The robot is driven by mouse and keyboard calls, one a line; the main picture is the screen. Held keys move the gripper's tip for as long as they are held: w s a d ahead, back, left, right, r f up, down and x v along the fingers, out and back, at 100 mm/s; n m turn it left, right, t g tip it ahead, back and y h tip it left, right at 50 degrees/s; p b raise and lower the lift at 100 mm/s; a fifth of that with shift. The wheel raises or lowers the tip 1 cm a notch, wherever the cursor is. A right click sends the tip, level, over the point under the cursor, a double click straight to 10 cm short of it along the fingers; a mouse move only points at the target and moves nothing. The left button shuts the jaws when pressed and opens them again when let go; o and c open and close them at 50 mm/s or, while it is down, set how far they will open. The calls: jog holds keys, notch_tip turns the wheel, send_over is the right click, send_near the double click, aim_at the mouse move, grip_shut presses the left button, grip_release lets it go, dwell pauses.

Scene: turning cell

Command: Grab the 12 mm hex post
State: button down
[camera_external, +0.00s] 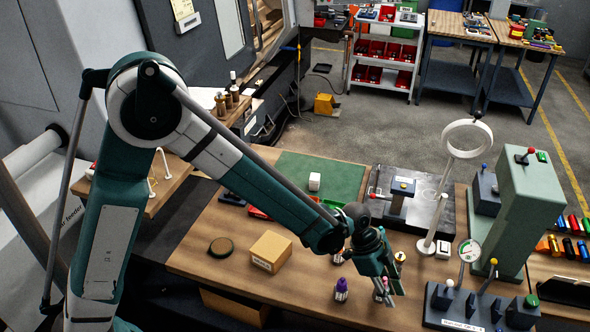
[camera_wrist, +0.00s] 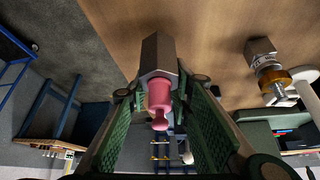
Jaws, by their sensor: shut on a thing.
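A grey hex post with a pink knobbed top (camera_wrist: 158,60) stands between the green-padded fingers of my gripper (camera_wrist: 160,105) in the wrist view. My gripper is shut on it. In the outside view my gripper (camera_external: 384,292) is low over the front of the wooden table, and only a bit of the pink top shows between the fingers. No size marking is readable. I cannot tell whether the held post touches the table.
A cardboard box (camera_external: 271,252) is further left. A grey fixture block with knobs (camera_external: 466,306) stands close on the right, with a ring lamp (camera_external: 467,138) behind. The table front between box and bottle is clear.

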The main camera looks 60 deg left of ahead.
notch_tip(320, 180, up, 8)
jog(key=shift+f, duration=0.15)
dwell(0.4)
